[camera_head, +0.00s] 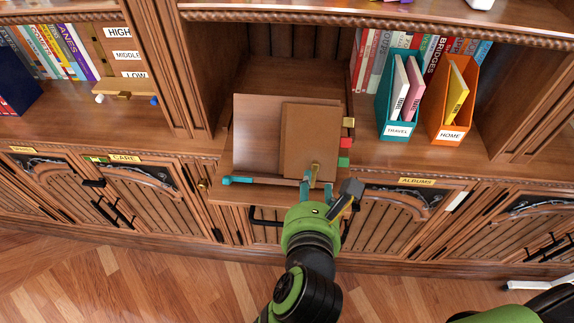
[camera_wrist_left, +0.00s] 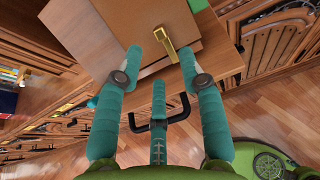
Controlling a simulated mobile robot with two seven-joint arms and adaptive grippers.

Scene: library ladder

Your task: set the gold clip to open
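The gold clip (camera_head: 315,168) is at the lower edge of a brown board or book (camera_head: 310,138) that leans on a wooden reading stand (camera_head: 257,128). In the left wrist view the gold clip (camera_wrist_left: 170,44) is an angled lever between the fingertips, its long part pointing down toward the ledge. My left gripper (camera_head: 320,190) is just in front of the clip; its teal fingers also show in the left wrist view (camera_wrist_left: 161,52). They are spread and hold nothing. Whether a fingertip touches the clip is unclear. My right gripper is out of view.
A teal clip (camera_head: 230,180) is at the stand's lower left. Gold, red and green tabs (camera_head: 346,142) line its right side. Teal (camera_head: 397,131) and orange (camera_head: 435,134) file boxes stand to the right. A black handle (camera_wrist_left: 160,120) is below the ledge.

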